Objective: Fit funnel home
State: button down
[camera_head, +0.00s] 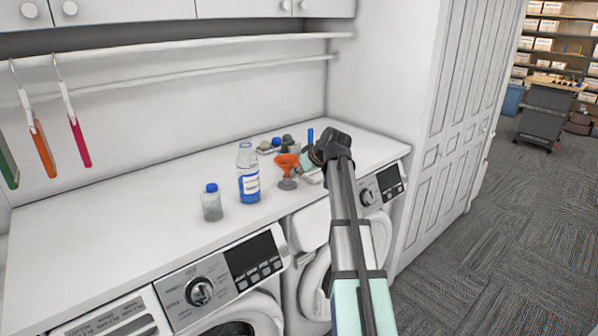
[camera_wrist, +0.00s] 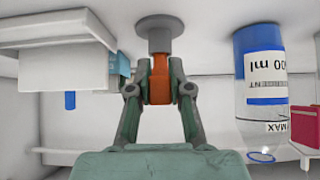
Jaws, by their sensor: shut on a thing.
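The orange funnel (camera_head: 287,162) is over the counter in the head view, its wide mouth up. My gripper (camera_head: 308,158) reaches it from the right. In the wrist view, which shows the scene upside down, my gripper (camera_wrist: 159,90) is shut on the orange part of the funnel (camera_wrist: 159,68). A grey round-based holder (camera_head: 287,184) stands directly below the funnel; it also shows in the wrist view (camera_wrist: 158,24). The orange part meets the holder's narrow neck there. I cannot tell how deep the funnel sits in it.
A clear bottle with blue liquid (camera_head: 247,170) and a small blue-capped jar (camera_head: 212,207) stand left of the holder. Several small items (camera_head: 276,143) lie behind it. In the wrist view a white block (camera_wrist: 55,35) is close on the left. The left counter (camera_head: 110,240) is clear.

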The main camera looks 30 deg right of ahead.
jog(key=shift+f+b, duration=0.4)
jog(key=shift+f, duration=0.5)
jog(key=c, duration=1)
grip_release()
jog(key=v, duration=1.2)
jog(key=shift+r, duration=0.1)
